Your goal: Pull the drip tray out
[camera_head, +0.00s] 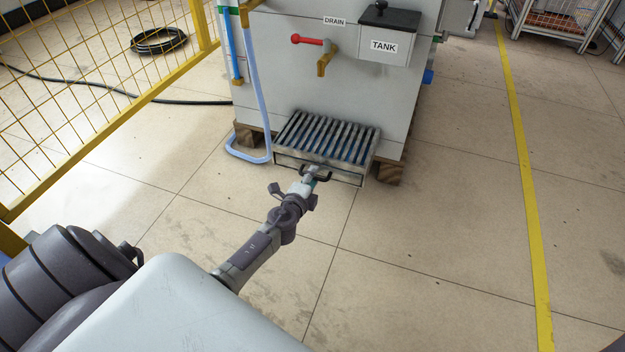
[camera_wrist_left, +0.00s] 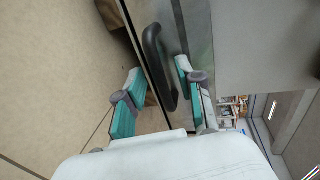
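The drip tray (camera_head: 327,138) is a low metal box with a slatted grate on top. It sits at the foot of the grey machine, below the brass drain tap. Its black bar handle (camera_wrist_left: 157,65) is on the front face. My left gripper (camera_head: 317,172) is at the tray's front, at the handle. In the left wrist view the left gripper (camera_wrist_left: 160,88) has its two teal-padded fingers apart, one on each side of the handle, with gaps showing. The handle's near end lies between the fingers. My right gripper is not in view.
The grey machine (camera_head: 290,85) stands on wooden blocks (camera_head: 387,173). A pale blue hose (camera_head: 253,95) loops down to the floor left of the tray. A yellow mesh fence (camera_head: 100,110) runs along the left. The floor in front and to the right is clear.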

